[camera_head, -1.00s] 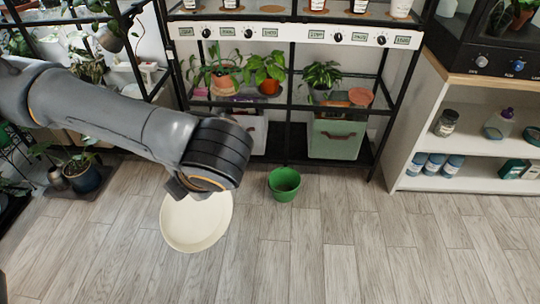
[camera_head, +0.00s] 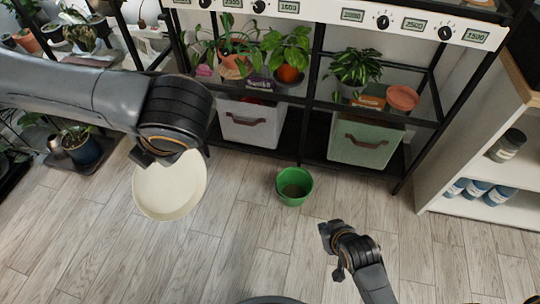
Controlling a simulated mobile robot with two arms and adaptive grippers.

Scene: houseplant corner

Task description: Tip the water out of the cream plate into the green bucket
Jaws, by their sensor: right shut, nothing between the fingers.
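The cream plate (camera_head: 170,190) hangs at the left, its broad round face toward me and apparently steeply tilted. My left gripper (camera_head: 155,156) is at its upper edge and looks shut on it; the fingers are partly hidden by the wrist. I cannot make out water on the plate. The green bucket (camera_head: 294,198) stands upright on the floor, right of the plate and apart from it. A brownish patch shows inside the bucket. My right gripper (camera_head: 327,235) is shut and empty, below and right of the bucket.
A black shelf rack with potted plants (camera_head: 287,52), a grey bin (camera_head: 252,122) and a green bin (camera_head: 366,140) stands behind the bucket. A white shelf (camera_head: 470,170) with jars is at the right. The wooden floor (camera_head: 240,250) in front is clear.

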